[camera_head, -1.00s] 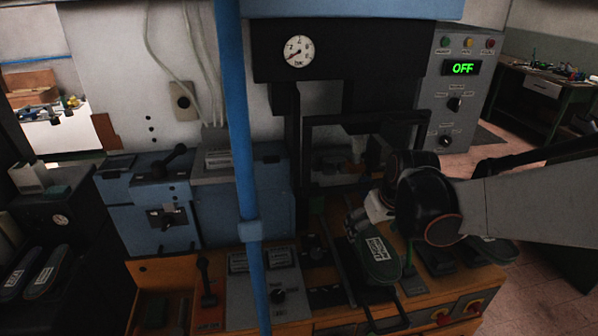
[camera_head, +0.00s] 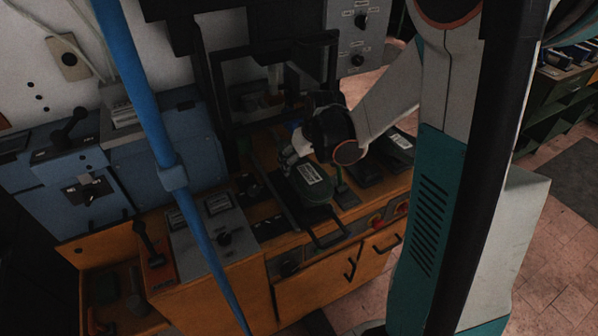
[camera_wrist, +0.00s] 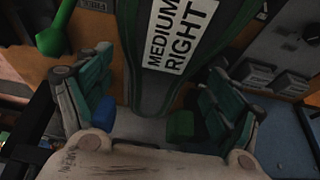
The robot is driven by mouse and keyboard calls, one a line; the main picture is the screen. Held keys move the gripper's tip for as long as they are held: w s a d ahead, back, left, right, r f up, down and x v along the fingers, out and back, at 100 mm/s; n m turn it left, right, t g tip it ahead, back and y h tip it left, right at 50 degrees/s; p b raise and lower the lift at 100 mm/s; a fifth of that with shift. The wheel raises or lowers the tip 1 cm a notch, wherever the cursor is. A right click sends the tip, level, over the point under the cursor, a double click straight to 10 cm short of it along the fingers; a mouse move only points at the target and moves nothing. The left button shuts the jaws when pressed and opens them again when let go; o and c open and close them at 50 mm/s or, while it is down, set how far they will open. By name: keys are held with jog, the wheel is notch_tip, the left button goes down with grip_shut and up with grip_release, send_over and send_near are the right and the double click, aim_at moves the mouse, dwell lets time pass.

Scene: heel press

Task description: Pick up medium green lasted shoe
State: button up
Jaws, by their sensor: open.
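The green lasted shoe (camera_head: 312,188) lies sole up on the press's wooden bench in the head view, with a white label. In the wrist view the dark green shoe (camera_wrist: 205,62) carries a label reading "MEDIUM RIGHT" and runs between the fingers. My gripper (camera_wrist: 155,85) is open, with one green-padded finger on each side of the shoe and a visible gap on both sides. In the head view my gripper (camera_head: 291,152) is at the shoe's far end, partly hidden by my dark wrist.
Another labelled dark shoe (camera_head: 400,141) lies to the right on the bench. The black press frame (camera_head: 215,95) stands behind. A control panel (camera_head: 222,236) with a knob is at the left. A blue pole (camera_head: 172,178) crosses in front. A green-knobbed lever (camera_wrist: 50,42) is near the left finger.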

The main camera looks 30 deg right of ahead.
jog(key=b+x, duration=0.1)
jog(key=x, duration=0.4)
jog(key=c, duration=1.4)
